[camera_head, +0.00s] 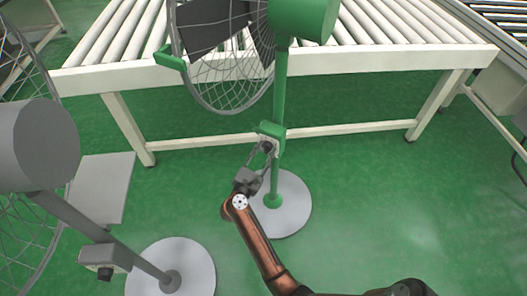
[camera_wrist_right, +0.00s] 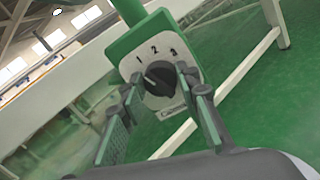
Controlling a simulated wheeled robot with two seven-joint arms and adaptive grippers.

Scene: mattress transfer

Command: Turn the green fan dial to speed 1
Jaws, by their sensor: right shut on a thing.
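The green fan (camera_head: 281,95) stands upright on a round grey base, with a green control box (camera_head: 270,130) partway up its pole. In the right wrist view the box has a pale face plate (camera_wrist_right: 188,62) marked 1, 2 and 3. The black dial (camera_wrist_right: 160,77) sits below these numbers, its light pointer line seeming to aim toward the upper left, near the 1. My right gripper (camera_head: 264,153) is at the box, and in the wrist view its fingers (camera_wrist_right: 163,92) are shut on the dial from both sides. My left gripper is not in view.
A grey fan (camera_head: 45,145) stands at the left, with its own control box (camera_head: 104,257) and round base. A white roller conveyor (camera_head: 330,62) runs behind the green fan. Green floor is clear to the right of the fan's base.

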